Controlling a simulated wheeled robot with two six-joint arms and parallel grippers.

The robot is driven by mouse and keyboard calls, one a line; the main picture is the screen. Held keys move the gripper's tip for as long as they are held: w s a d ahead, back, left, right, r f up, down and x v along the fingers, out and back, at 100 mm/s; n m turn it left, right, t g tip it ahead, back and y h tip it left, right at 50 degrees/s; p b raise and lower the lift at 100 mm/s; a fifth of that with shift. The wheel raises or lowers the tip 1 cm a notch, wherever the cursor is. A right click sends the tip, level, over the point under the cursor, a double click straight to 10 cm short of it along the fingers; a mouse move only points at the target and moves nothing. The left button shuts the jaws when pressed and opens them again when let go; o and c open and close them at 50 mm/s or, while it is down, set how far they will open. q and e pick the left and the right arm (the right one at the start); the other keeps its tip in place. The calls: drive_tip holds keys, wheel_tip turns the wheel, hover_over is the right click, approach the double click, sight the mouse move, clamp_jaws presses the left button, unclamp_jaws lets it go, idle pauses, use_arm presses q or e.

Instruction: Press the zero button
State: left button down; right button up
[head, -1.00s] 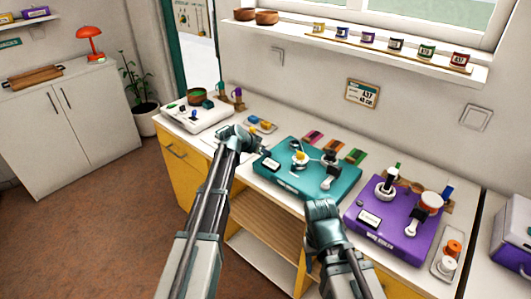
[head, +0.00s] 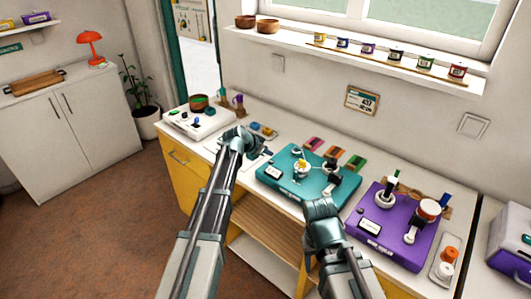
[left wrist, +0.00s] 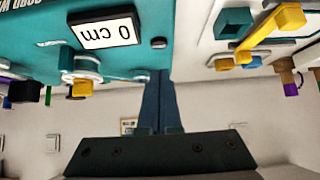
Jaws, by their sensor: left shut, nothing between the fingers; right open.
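The teal board (head: 325,190) stands on the counter in the head view. In the left wrist view its display (left wrist: 106,32) reads "0 cm", upside down. A small dark button (left wrist: 158,43) sits beside the display, near the board's edge. My left gripper (head: 267,153) is shut and empty near the board's left end. In the left wrist view its fingertips (left wrist: 161,73) appear just below the button in the picture, with a gap between. The button is not distinct in the head view. My right gripper (head: 312,266) is open and empty, in front of the counter, partly hidden by its wrist.
A purple board (head: 392,243) stands to the right, with a tray (head: 441,269) of spools beside it. A white board (head: 190,124) is at the left; its edge shows close by in the left wrist view. Coloured strips (head: 335,153) lie behind the teal board.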

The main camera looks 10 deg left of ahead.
use_arm(q)
drive_tip(key=p+v, duration=0.5)
drive_tip(key=v, duration=0.5)
drive_tip(key=shift+p, duration=0.35)
drive_tip(key=shift+w, duration=0.15)
drive_tip(key=s+d+f+g+y, duration=0.1)
drive_tip(key=s+d+f+g, duration=0.1)
drive_tip(key=s+d, duration=0.4)
drive_tip(key=s+d+f+g, duration=0.3)
drive_tip(key=s+d, duration=0.2)
drive_tip(key=s, duration=0.4)
drive_tip(key=s+n+g+y, duration=0.1)
drive_tip(key=s+y, duration=0.1)
drive_tip(key=s, duration=0.7)
drive_tip(key=s+d+f+n+g+y, duration=0.1)
drive_tip(key=s+g+y, duration=0.1)
drive_tip(key=s, duration=0.7)
drive_tip(key=shift+d+f+y, duration=0.3)
drive_tip(key=shift+y, duration=0.2)
